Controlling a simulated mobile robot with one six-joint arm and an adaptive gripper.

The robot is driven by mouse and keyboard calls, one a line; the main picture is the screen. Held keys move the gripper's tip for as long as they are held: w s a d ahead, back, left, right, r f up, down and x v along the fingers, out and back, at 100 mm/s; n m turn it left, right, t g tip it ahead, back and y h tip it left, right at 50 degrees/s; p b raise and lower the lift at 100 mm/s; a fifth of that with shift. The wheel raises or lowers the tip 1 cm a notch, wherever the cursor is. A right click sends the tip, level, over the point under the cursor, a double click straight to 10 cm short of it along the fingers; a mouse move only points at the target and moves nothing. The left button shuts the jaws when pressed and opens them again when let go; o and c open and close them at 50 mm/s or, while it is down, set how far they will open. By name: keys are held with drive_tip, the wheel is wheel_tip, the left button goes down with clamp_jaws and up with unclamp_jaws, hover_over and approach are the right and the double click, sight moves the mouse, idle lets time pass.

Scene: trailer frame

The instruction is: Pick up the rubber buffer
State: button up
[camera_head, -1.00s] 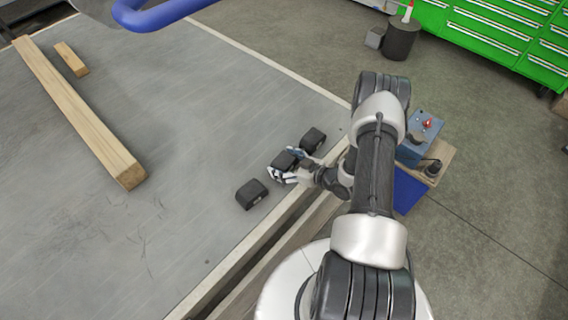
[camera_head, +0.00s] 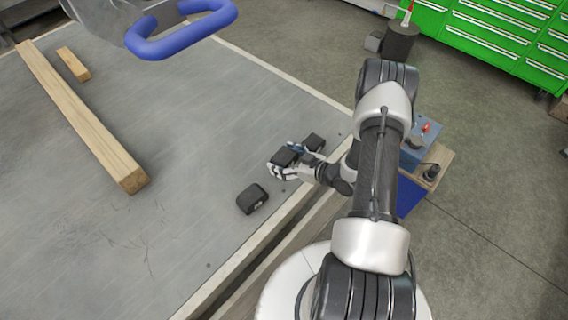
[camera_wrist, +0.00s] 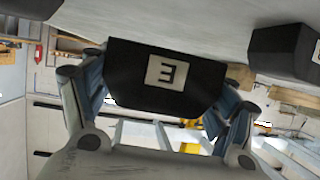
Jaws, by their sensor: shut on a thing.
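Black block-shaped rubber buffers are at the near right of the grey deck. My gripper (camera_head: 283,166) is shut on the middle rubber buffer (camera_head: 285,156). In the wrist view, this buffer (camera_wrist: 167,76) sits between my two fingers, and a pale label with a dark character faces the camera. A second buffer (camera_head: 253,199) lies on the deck to the lower left, apart from my gripper. A third buffer (camera_head: 315,142) is just beyond my gripper to the upper right; it also shows at the right of the wrist view (camera_wrist: 284,52). The gap under the held buffer is hard to judge.
A long wooden beam (camera_head: 85,118) and a short wood piece (camera_head: 74,63) lie on the deck's left. A blue box with a red knob (camera_head: 420,140) stands beside my arm. The deck's middle is clear.

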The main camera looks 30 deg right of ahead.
sight(284, 155)
wheel_tip(284, 155, up, 14)
drive_tip(key=r+p, duration=0.1)
drive_tip(key=p, duration=0.3)
drive_tip(key=s+a+r+n+g+y, duration=0.2)
drive_tip(key=a+r+n+g+y, duration=0.2)
drive_tip(key=a+r, duration=0.6)
drive_tip(key=a+n+y, duration=0.1)
drive_tip(key=a+n, duration=0.1)
drive_tip(key=a, duration=0.2)
drive_tip(key=shift+s, duration=0.2)
